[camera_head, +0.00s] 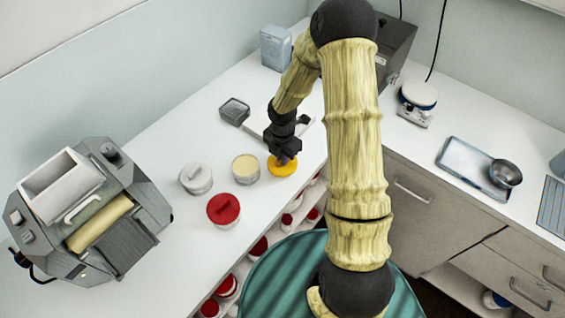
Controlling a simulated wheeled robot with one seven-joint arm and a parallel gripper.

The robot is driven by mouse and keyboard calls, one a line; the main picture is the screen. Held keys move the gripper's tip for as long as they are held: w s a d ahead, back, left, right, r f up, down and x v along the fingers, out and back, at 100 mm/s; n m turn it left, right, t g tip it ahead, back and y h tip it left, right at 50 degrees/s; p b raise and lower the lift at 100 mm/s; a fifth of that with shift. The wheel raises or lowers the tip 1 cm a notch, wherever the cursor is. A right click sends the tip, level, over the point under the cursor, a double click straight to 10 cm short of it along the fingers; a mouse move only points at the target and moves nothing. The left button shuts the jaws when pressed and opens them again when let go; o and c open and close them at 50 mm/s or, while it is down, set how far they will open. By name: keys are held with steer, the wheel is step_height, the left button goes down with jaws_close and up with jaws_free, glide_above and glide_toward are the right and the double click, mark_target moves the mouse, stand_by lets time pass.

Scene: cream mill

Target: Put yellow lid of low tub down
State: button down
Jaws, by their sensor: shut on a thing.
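The yellow lid (283,169) is a round disc at the front part of the white counter. My gripper (284,157) is shut on it from above, at its middle. The lid is at or just above the counter top; I cannot tell whether it touches. A low tub (246,169) with a cream-coloured filling stands open just to the left of the lid. My fingertips are small and partly hidden by the wrist.
A white-lidded tub (196,178) and a red-lidded tub (223,208) stand farther left. A grey mill machine (90,210) fills the left end. The counter's front edge is close to the lid.

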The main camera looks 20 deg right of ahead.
steer(key=shift+f, duration=1.85)
steer(key=c, duration=1.5)
jaws_free()
steer(key=shift+f, duration=0.1)
steer(key=shift+c, duration=0.2)
steer(key=shift+p, duration=0.3)
step_height(320, 180, up, 12)
steer(key=shift+r+b, duration=0.15)
steer(key=shift+b, duration=0.25)
